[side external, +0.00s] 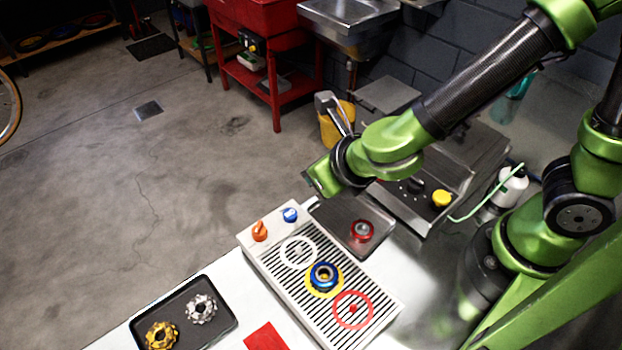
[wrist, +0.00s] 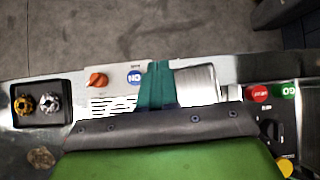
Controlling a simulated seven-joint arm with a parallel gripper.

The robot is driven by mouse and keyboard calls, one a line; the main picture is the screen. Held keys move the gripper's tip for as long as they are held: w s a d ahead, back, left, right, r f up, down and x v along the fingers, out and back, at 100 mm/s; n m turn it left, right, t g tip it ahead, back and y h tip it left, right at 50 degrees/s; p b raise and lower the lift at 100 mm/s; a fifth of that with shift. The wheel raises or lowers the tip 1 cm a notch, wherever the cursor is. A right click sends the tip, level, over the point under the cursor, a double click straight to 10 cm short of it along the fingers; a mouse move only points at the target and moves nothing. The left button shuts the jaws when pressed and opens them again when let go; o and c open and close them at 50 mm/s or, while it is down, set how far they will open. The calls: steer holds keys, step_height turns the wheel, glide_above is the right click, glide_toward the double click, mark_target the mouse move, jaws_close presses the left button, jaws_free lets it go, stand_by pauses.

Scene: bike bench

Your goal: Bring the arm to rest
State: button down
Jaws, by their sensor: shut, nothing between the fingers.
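My green gripper (side external: 314,200) hangs over the back end of the slatted unit, near the blue button, in the side external view. Its fingertips are hard to make out there. In the wrist view its teal fingers (wrist: 157,84) are together with nothing between them. They show beside the blue ON button and in front of a steel plate. I cannot tell the exact height above the unit. The arm is bent, reaching in from the right.
The slatted unit (side external: 384,318) bears white, yellow and red rings; a blue part (side external: 323,276) sits at the yellow one. A black tray (side external: 222,318) holds gold and silver cogs. A control box with a yellow knob (side external: 441,198) stands behind.

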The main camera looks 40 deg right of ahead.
steer(key=s+d+r+m+g+h, duration=0.15)
steer(key=d+m, duration=0.45)
steer(key=m, duration=0.7)
steer(key=s+d+r+m+g, duration=0.25)
steer(key=d+m, duration=0.45)
steer(key=m, duration=0.5)
steer(key=s+d+r+m+t+y, duration=0.3)
steer(key=r+m, duration=0.6)
steer(key=m, duration=0.7)
steer(key=shift+s+d+y, duration=0.35)
steer(key=shift+d, duration=0.3)
